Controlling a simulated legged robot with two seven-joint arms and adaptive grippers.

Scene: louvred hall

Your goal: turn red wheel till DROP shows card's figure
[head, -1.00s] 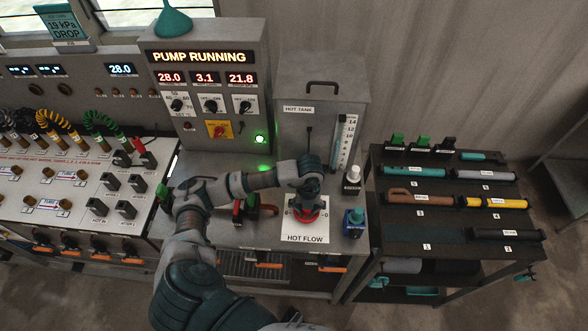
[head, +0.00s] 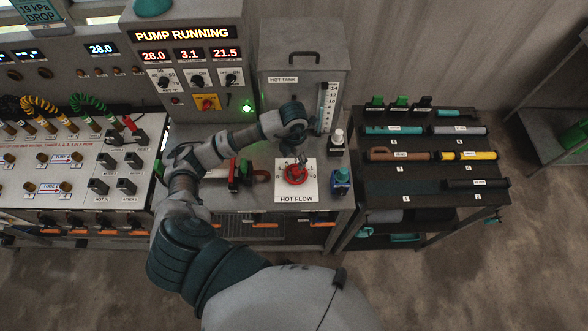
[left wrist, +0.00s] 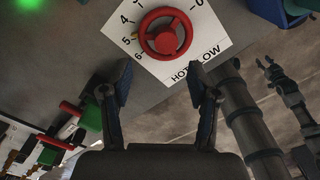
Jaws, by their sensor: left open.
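The red wheel (head: 296,174) sits on the white HOT FLOW plate (head: 297,196). In the left wrist view the red wheel (left wrist: 165,33) lies just beyond my fingertips, with 4, 5 and 6 on its left and 0 on its right. My left gripper (head: 293,150) is above the wheel, open and empty; its spread fingers (left wrist: 161,88) are apart from the wheel. The card (head: 36,10) at top left reads 19 kPa DROP. The rightmost red display (head: 225,53) reads 21.5; its small label is unclear. What seems my right gripper (left wrist: 270,68) appears at right, jaws unclear.
A pump panel (head: 184,35) reads PUMP RUNNING, with a lit green lamp (head: 247,106). The hot tank (head: 300,95) stands behind the wheel. Red and green valve handles (head: 240,175) are left of it, a blue block (head: 341,181) right. A dark rack (head: 400,185) stands further right.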

